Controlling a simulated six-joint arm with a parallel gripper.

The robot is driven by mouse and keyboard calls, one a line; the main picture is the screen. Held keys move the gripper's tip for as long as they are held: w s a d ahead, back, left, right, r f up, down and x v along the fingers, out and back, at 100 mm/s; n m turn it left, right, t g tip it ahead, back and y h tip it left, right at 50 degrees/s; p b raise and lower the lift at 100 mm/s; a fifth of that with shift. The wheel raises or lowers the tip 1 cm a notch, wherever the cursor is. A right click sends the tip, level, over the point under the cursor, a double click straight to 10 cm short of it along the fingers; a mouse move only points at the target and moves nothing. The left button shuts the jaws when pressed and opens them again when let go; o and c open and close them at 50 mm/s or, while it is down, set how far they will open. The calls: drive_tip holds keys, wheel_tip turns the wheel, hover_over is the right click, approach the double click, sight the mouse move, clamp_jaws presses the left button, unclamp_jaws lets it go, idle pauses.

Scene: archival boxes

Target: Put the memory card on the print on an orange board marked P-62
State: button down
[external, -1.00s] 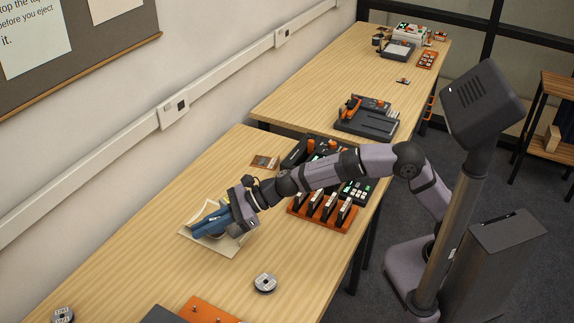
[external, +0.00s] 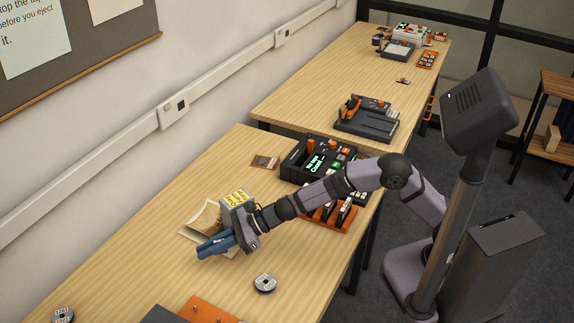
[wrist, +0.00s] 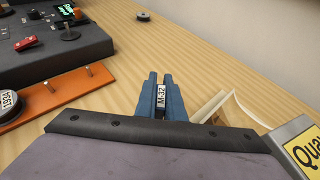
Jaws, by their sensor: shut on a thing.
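My gripper (external: 203,252) is shut, and its blue fingers reach low over the near table, beside a pale open paper folder (external: 203,218). In the wrist view the fingers (wrist: 161,92) close on a small dark card with a white label (wrist: 161,97), which seems to read M-32. The card is hidden in the external view. A small picture on an orange-brown backing (external: 265,162) lies flat farther back on the table. It could be the print, but no P-62 mark is readable.
A dark device with a lit screen (external: 312,165) and an orange rack (external: 325,220) stand right of the gripper. A round reel (external: 265,283) and an orange board with pegs (external: 207,310) are nearer. The table's left side is mostly clear.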

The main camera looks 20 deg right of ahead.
sight(212, 266)
drive_tip(key=shift+f+b, duration=0.3)
drive_tip(key=shift+f, duration=2)
drive_tip(key=shift+f, duration=0.15)
drive_tip(key=c, duration=1.9)
unclamp_jaws()
drive_tip(key=shift+o, duration=0.2)
drive_tip(key=shift+r, duration=0.2)
drive_tip(key=b+v, duration=0.1)
drive_tip(key=v, duration=1)
drive_tip(key=shift+d, duration=0.1)
drive_tip(key=shift+o, duration=0.5)
drive_tip(key=shift+d+r, duration=0.1)
drive_tip(key=shift+d, duration=0.35)
